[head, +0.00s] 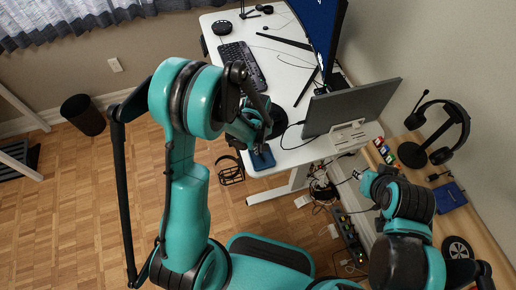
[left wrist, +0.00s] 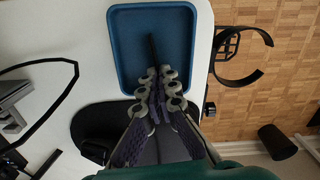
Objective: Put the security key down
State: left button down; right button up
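The security key (left wrist: 152,50) is a thin black stick between the fingertips of my left gripper (left wrist: 157,76) in the left wrist view. The gripper is shut on it. The key points over a shallow blue tray (left wrist: 190,40); I cannot tell whether it touches the tray floor. In the head view my left gripper (head: 259,146) is at the desk's near corner, just above the tray (head: 263,160), and the key is too small to make out. My right gripper (head: 359,176) is low beside the wooden side surface; its opening is too small to judge.
A black ring holder (head: 231,172) hangs off the desk edge next to the tray. Headphones (head: 440,135) stand on the wooden surface at right. Cables lie below.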

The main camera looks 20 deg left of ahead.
pick_arm(q)
jog(key=c, duration=2.3)
grip_release()
jog(key=shift+f, duration=0.2)
jog(key=o, duration=0.6)
jog(key=shift+r, duration=0.1)
jog(key=shift+r, duration=0.15)
jog(key=s+a+r+m+t+p, duration=0.1)
jog(key=s+r+m+t+p, duration=0.1)
jog(key=r, duration=0.8)
jog(key=s+r+m+t+p, duration=0.1)
jog(key=s+r+p, duration=0.15)
jog(key=r, duration=0.85)
jog(key=shift+s+a+r+m+t, duration=0.3)
jog(key=shift+s+r+m+t, duration=0.55)
jog(key=shift+s, duration=0.4)
jog(key=shift+s+a+r+m+t, duration=0.25)
jog(key=shift+s+r+m+t, duration=0.35)
jog(key=shift+s+r+m, duration=0.45)
jog(key=shift+s+a+r+m+t, duration=0.3)
jog(key=shift+s+r+m+t, duration=0.55)
jog(key=shift+s, duration=0.65)
